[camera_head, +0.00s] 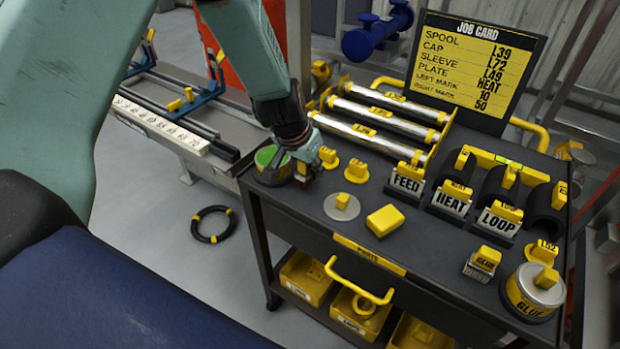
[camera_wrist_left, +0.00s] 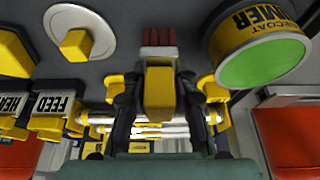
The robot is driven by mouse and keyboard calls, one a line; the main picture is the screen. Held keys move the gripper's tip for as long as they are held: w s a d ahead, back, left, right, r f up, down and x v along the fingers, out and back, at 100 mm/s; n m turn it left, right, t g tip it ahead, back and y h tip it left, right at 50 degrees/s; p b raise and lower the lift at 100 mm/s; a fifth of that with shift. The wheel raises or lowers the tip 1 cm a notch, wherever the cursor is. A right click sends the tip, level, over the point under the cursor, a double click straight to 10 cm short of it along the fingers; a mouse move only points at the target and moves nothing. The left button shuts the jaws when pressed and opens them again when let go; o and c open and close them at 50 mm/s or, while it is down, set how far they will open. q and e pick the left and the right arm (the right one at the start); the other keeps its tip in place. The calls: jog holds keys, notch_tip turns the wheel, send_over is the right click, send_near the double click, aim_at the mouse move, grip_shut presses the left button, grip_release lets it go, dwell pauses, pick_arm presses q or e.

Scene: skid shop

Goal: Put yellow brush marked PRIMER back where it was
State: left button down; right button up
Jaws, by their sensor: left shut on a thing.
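In the head view the gripper mostly hides the brush. A can with a green top (camera_head: 267,157) stands just left of the gripper. In the left wrist view this can (camera_wrist_left: 262,45) shows lettering ending in "MER". I cannot tell whether the brush touches the cart. My right gripper is not in view.
A grey disc with a yellow knob (camera_head: 341,207) and a yellow block (camera_head: 385,220) lie near the gripper. Yellow caps (camera_head: 356,171), silver tubes (camera_head: 375,107), FEED, HEAT and LOOP plates (camera_head: 450,200) and a GLUE can (camera_head: 533,293) share the cart.

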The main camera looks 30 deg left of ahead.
aim_at(310, 176)
pick_arm(q)
notch_tip(310, 176, down, 2)
jog(key=shift+w+f+b, duration=0.15)
jog(key=shift+f+b, duration=0.1)
jog(key=shift+b, duration=0.55)
jog(key=shift+w+a+f, duration=0.1)
jog(key=shift+a+f, duration=0.05)
jog(key=shift+f, duration=0.1)
jog(key=shift+a, duration=0.1)
jog(key=shift+r, duration=0.2)
jog(key=shift+d+f, duration=0.2)
jog(key=shift+d, duration=0.05)
jog(key=c, duration=1.3)
grip_release()
jog(key=shift+a+f, duration=0.1)
jog(key=shift+a, duration=0.05)
jog(key=shift+o, duration=1.1)
